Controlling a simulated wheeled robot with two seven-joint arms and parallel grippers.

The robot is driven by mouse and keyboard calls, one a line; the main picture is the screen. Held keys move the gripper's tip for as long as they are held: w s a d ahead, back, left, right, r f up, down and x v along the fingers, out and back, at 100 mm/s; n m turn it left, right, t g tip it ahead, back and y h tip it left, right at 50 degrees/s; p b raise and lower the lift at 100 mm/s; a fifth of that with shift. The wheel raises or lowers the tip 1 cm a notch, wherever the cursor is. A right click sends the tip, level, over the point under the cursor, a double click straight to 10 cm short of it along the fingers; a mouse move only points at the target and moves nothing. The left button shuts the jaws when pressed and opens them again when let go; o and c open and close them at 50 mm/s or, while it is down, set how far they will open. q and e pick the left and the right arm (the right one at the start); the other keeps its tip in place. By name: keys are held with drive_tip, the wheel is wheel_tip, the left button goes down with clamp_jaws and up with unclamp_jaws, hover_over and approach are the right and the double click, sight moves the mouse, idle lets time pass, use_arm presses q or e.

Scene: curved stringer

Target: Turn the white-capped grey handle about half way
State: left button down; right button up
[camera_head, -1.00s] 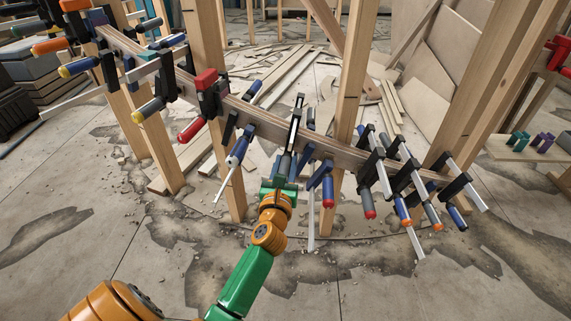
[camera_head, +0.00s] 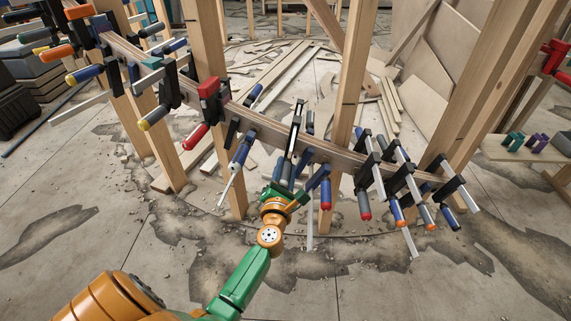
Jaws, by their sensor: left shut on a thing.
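A wooden curved stringer (camera_head: 345,156) runs across the view with many clamps on it. My left gripper (camera_head: 284,172) is at the lower end of a black clamp with a pale bar (camera_head: 294,128), near the middle of the stringer. It is shut on that clamp's grey handle (camera_head: 287,167), of which only a small part shows between the fingers. A white cap on this handle is hidden by the gripper. The gripper points up and away along the handle, with its green body tilted. My right gripper is not in view.
Blue-handled clamps stand close on both sides, one at the left (camera_head: 239,156) and one at the right (camera_head: 326,192). Upright wooden posts (camera_head: 348,95) stand behind the stringer. Scrap boards lie on the cracked floor behind. The floor in front is mostly clear.

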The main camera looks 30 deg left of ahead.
use_arm(q)
drive_tip(key=m+p, duration=0.2)
drive_tip(key=m, duration=0.3)
drive_tip(key=shift+r, duration=0.1)
drive_tip(key=shift+m+p, duration=0.95)
drive_tip(key=shift+m, duration=1.55)
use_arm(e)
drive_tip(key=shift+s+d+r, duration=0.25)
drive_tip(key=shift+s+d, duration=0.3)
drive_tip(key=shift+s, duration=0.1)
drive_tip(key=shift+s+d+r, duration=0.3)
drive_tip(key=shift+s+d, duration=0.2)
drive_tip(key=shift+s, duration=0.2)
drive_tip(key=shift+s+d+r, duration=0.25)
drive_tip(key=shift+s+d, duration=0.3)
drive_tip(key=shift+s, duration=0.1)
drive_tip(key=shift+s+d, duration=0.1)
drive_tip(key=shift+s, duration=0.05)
use_arm(q)
drive_tip(key=c, duration=0.5)
unclamp_jaws()
drive_tip(key=shift+c, duration=0.2)
drive_tip(key=p+v, duration=0.1)
drive_tip(key=v, duration=0.6)
drive_tip(key=shift+p, duration=0.3)
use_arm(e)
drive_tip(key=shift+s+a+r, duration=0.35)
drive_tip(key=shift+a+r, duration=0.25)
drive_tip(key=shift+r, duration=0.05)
